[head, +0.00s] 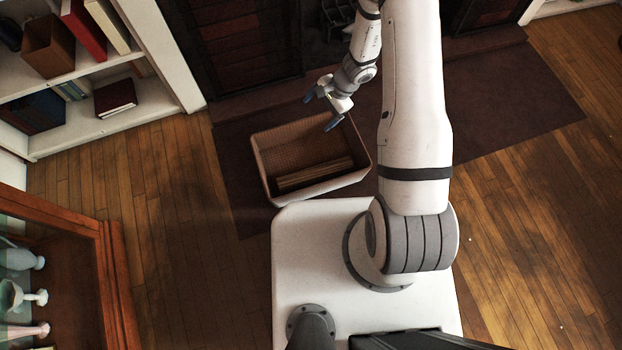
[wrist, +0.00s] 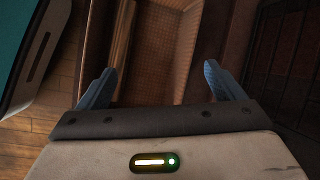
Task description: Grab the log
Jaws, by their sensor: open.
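The log (head: 315,175) is a long, light brown piece lying in a wicker basket (head: 262,165) on the floor, along the basket's near side. A dark line runs along it, and I cannot tell if it is one piece or two side by side. In the wrist view the log (wrist: 121,42) runs up the picture, nearer the left finger. My gripper (head: 322,109) is open and empty, above the far side of the basket and apart from the log. The wrist view shows its two blue fingers spread (wrist: 160,84), with the woven basket bottom (wrist: 165,45) beyond them.
The basket stands on a dark rug (head: 520,100) in front of a dark fireplace (head: 325,50). A white bookshelf (head: 110,122) with books is at upper left. A wooden glass cabinet (head: 115,290) with vases is at lower left. Wooden floor (head: 185,190) between them is clear.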

